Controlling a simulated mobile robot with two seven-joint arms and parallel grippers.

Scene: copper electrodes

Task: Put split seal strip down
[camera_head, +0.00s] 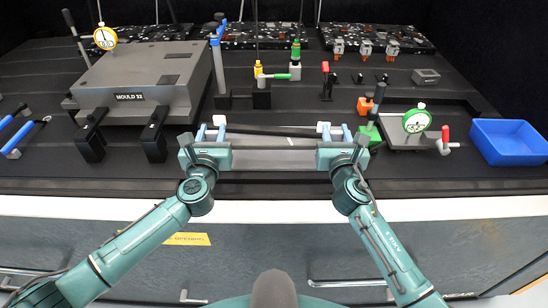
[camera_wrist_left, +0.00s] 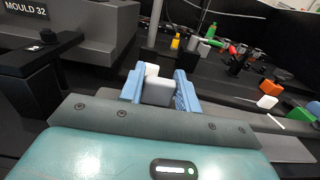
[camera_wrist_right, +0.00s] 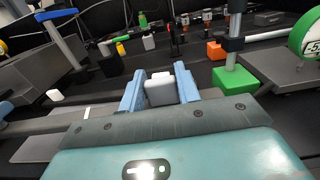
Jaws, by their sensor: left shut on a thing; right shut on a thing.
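The split seal strip looks like a long dark bar (camera_head: 272,131) spanning between my two grippers, low over a grey plate (camera_head: 270,158) at the front of the bench. My left gripper (camera_head: 211,131) is shut on its left end; in the left wrist view a grey block (camera_wrist_left: 158,92) sits between the blue fingers. My right gripper (camera_head: 336,132) is shut on the right end; in the right wrist view a pale block (camera_wrist_right: 161,88) sits between the fingers. Whether the strip touches the surface below is hidden.
The grey MOULD 32 block (camera_head: 145,75) with black clamps stands at left. A green block (camera_head: 368,134) and a green dial gauge (camera_head: 416,120) stand close right of my right gripper. A blue tray (camera_head: 508,141) is far right. Posts and small valves stand behind.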

